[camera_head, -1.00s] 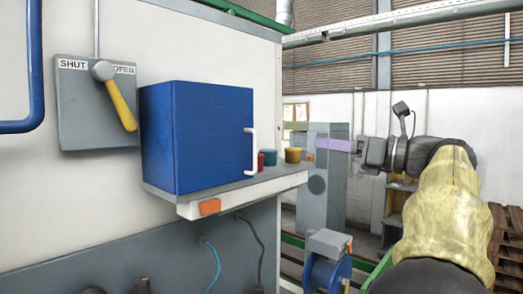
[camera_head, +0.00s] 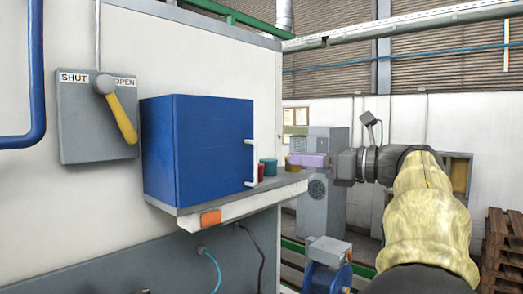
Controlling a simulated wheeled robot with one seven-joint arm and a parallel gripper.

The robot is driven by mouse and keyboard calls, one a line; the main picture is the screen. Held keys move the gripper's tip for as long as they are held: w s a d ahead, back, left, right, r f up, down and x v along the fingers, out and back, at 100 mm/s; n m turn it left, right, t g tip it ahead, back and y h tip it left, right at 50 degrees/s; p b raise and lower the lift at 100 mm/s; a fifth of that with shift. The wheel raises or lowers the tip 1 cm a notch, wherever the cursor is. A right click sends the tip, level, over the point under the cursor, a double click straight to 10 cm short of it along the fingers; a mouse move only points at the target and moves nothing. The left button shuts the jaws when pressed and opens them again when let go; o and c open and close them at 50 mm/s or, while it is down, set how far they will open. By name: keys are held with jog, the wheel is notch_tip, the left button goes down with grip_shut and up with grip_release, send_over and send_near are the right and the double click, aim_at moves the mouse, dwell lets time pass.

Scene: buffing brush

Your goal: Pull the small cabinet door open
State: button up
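The small blue cabinet (camera_head: 172,150) stands on a shelf fixed to the white wall. Its door (camera_head: 222,145) looks shut, with a white bar handle (camera_head: 252,162) upright at its right edge.
A red cup (camera_head: 261,170), a teal cup (camera_head: 269,167) and a yellow cup (camera_head: 294,168), partly hidden by my gripper, are on the shelf (camera_head: 235,195) right of the cabinet. A yellow lever (camera_head: 122,118) hangs at left. A blue reel (camera_head: 326,275) stands below.

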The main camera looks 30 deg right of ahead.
jog(key=p+x, duration=0.4)
jog(key=x, duration=0.7)
jog(key=shift+c, duration=0.4)
grip_shut()
